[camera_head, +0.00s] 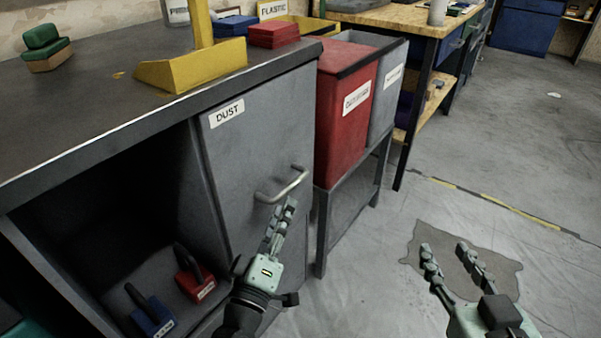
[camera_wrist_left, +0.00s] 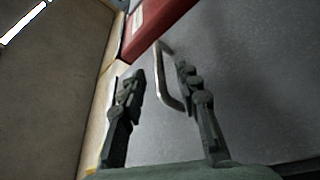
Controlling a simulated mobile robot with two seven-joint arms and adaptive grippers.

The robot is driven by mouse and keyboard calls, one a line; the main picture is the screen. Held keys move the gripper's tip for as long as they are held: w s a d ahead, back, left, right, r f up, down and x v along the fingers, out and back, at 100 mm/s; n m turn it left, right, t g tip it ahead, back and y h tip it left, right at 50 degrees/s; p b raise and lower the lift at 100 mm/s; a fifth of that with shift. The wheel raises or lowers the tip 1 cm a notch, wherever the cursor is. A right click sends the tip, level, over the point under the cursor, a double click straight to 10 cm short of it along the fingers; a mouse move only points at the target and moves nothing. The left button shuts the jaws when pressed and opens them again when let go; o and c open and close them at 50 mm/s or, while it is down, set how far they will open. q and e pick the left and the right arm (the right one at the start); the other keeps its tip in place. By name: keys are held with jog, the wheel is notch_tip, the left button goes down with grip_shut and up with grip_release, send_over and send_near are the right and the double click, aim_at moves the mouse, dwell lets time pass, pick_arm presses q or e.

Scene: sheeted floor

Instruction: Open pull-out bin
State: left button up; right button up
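The pull-out bin has a grey front (camera_head: 255,145) marked DUST under the counter and looks closed. Contact cannot be told. My right gripper (camera_head: 450,250) is open and empty over the floor at the lower right.
A red bin (camera_head: 345,125) and a grey bin (camera_head: 386,92) stand on a frame right of the cabinet. An open compartment at the left holds a blue tool (camera_head: 150,315) and a red tool (camera_head: 196,278).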

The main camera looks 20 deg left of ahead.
aim_at(293, 182)
pick_arm(q)
jog(key=x, duration=0.7)
jog(key=shift+w+r, duration=0.15)
jog(key=shift+w, duration=0.2)
grip_shut()
